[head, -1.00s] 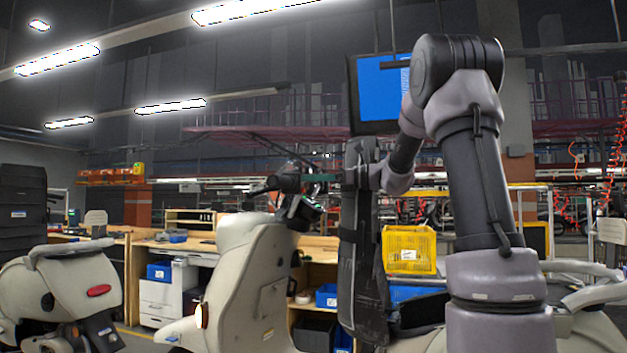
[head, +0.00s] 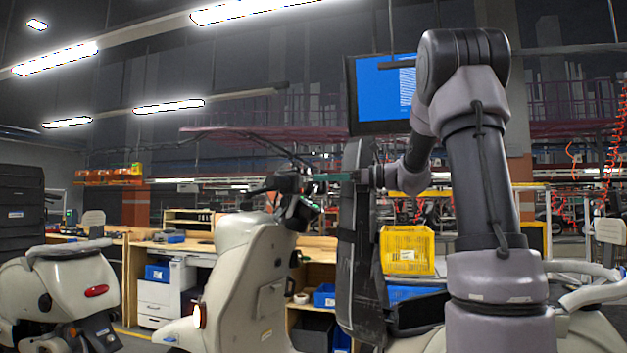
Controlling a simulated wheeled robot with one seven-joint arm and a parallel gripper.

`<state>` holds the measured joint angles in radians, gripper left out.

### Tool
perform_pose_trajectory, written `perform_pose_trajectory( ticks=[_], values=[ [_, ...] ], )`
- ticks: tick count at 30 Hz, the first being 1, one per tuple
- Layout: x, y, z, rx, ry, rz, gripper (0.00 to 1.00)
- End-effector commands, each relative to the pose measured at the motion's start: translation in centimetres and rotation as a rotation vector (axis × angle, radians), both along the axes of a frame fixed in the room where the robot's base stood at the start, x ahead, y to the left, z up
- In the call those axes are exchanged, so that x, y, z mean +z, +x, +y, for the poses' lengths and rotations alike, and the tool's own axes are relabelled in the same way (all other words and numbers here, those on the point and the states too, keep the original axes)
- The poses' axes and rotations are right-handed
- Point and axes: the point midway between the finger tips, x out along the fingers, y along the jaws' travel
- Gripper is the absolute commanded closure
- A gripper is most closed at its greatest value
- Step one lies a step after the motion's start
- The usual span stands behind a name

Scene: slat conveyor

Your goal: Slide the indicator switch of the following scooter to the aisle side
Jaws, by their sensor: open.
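The pale beige scooter (head: 252,270) stands left of centre, its front shield and dark handlebar (head: 283,183) in view. The indicator switch is too small to make out among the dark controls. My gripper (head: 315,179) reaches in from the right at handlebar height, with a slim teal part showing beside the bar end. It is open, and its fingertips are partly lost against the dark controls. I cannot tell whether they touch the handlebar.
Another beige scooter (head: 70,290) with a red light stands at far left. A tall dark panel (head: 352,250) stands just below my wrist. A blue-screen monitor (head: 378,95) hangs behind the arm. A yellow crate (head: 407,250) and wooden benches (head: 318,250) stand behind.

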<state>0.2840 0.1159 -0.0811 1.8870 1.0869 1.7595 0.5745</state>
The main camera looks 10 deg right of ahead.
Motion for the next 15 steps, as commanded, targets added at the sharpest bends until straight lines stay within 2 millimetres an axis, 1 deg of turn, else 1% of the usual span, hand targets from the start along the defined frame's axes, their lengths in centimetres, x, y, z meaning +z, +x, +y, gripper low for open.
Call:
perform_pose_trajectory(
  ticks=[1, 3, 7, 10, 15],
  values=[
    [0.0, -0.5, -1.1, -0.005, 0.001, 0.001, 0.5],
    [0.0, -1.2, -2.3, -0.004, 0.0, 0.0, 0.5],
    [0.0, -2.2, -4.2, -0.003, 0.001, 0.001, 0.5],
    [0.0, -2.7, -5.0, -0.001, 0.0, 0.001, 0.5],
    [0.0, -3.0, -5.5, 0.0, 0.0, 0.001, 0.5]
  ],
)
